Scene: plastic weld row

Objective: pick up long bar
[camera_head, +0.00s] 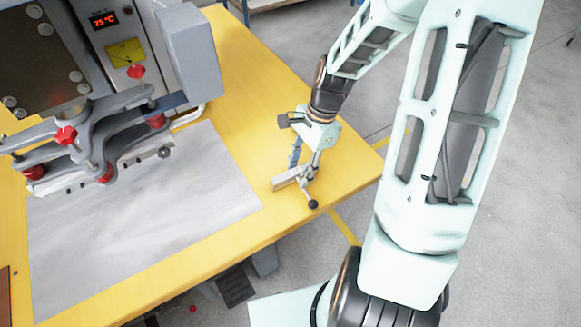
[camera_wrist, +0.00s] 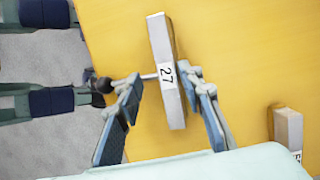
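A long grey metal bar (camera_wrist: 160,40) with a white label reading 27 lies on the yellow table. A thin rod with a dark knob (camera_wrist: 103,85) sticks out from its left side in the wrist view. My gripper (camera_wrist: 164,78) is open, with one blue-padded finger on each side of the bar and a gap visible on both sides. In the head view the bar (camera_head: 284,181) is at the table's right part, below my gripper (camera_head: 303,172), which partly hides it.
A second bar (camera_wrist: 289,128) with a partly cut-off label lies to the right in the wrist view. The welding machine (camera_head: 100,90) and a grey sheet (camera_head: 150,215) occupy the table's left. The yellow table's (camera_head: 345,150) edge is close to the bar.

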